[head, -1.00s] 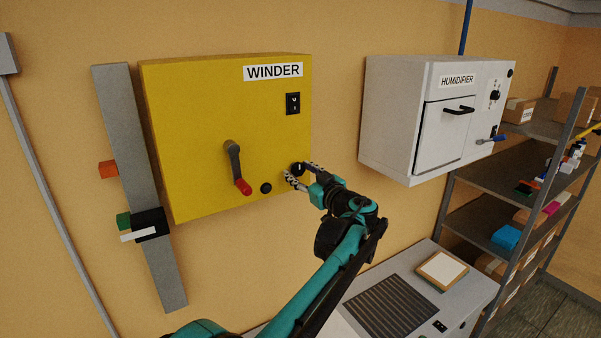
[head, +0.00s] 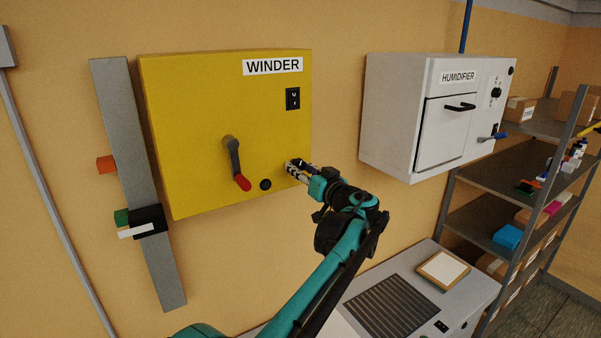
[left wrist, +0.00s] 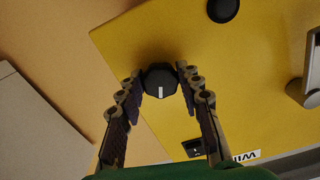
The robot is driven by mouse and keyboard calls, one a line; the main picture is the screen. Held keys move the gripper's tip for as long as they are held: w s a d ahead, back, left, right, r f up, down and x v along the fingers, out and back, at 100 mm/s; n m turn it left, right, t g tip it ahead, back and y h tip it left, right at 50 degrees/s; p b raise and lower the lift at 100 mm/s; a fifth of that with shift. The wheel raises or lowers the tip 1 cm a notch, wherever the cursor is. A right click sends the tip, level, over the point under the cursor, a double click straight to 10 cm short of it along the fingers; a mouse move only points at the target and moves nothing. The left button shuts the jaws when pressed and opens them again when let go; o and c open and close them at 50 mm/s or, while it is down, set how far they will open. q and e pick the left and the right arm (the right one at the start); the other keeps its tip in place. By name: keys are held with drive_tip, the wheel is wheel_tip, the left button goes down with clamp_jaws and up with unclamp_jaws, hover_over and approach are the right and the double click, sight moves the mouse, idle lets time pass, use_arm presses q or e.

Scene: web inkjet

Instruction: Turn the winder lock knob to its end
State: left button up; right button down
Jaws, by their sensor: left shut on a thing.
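The yellow winder box (head: 215,120) hangs on the wall. Its black round lock knob (left wrist: 160,82) with a white pointer line sits near the box's lower right corner. In the left wrist view the knob is between the two fingertips, and the line points toward the bottom of the picture. My left gripper (head: 298,169) is shut on the knob, with the fingers on either side of it; it also shows in the left wrist view (left wrist: 160,78). In the head view the fingers largely hide the knob. My right gripper is not in view.
The white humidifier (head: 410,120) hangs to the right. A grey cabinet (head: 455,285) stands below.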

use_arm(q)
drive_tip(key=shift+m+b, duration=0.3)
drive_tip(key=shift+m, duration=0.9)
drive_tip(key=o, duration=1.2)
drive_tip(key=shift+c, duration=0.2)
drive_tip(key=v, duration=1.2)
